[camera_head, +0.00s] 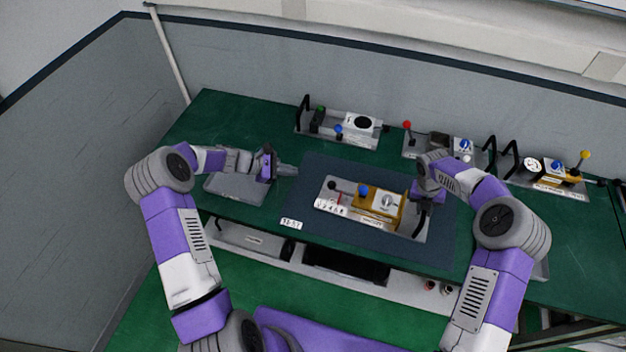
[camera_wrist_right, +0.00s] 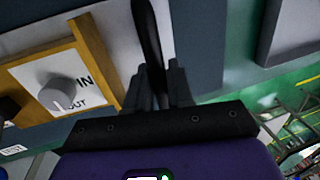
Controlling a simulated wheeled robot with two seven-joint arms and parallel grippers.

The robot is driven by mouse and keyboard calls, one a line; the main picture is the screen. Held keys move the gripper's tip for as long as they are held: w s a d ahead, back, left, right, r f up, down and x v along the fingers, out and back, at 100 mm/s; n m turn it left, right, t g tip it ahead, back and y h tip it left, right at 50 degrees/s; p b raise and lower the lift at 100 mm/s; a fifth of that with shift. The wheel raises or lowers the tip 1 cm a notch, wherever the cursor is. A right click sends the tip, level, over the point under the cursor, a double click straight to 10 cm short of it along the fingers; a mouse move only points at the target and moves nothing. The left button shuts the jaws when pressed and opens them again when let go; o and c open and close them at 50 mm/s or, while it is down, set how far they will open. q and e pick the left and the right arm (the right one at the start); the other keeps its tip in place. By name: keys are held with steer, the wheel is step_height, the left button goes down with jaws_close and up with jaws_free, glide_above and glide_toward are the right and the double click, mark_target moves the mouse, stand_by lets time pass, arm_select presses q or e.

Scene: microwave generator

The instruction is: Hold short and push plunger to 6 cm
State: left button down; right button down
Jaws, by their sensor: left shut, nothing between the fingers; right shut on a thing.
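A device on a grey base plate (camera_head: 409,231) lies on the dark mat in the middle of the table. At its left end is a black knob (camera_head: 332,185) by a small numbered scale (camera_head: 330,206) with a red mark. A blue knob (camera_head: 363,189) and a yellow-framed block with a grey dial (camera_head: 387,201) sit beside it. At the right end, my right gripper (camera_wrist_right: 160,88) is shut on the upright black handle (camera_wrist_right: 147,35). My left gripper (camera_head: 287,170) is shut and empty, left of the device and apart from it.
A grey tray (camera_head: 233,190) lies below my left forearm. Several other devices with black handles stand along the back, including one with a black dial (camera_head: 362,123) and one with a yellow knob (camera_head: 585,155). The dark mat (camera_head: 320,168) is clear behind the device.

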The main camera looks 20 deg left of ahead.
steer(key=shift+s+f, duration=0.15)
steer(key=shift+f, duration=0.05)
steer(key=c, duration=1.4)
jaws_free()
steer(key=o, duration=0.5)
steer(key=shift+r, duration=0.1)
steer(key=r, duration=0.4)
steer(key=a+r, duration=0.1)
steer(key=r, duration=0.3)
steer(key=a+r, duration=0.1)
steer(key=r, duration=0.2)
steer(key=shift+w+a+r, duration=0.2)
steer(key=shift+r, duration=0.2)
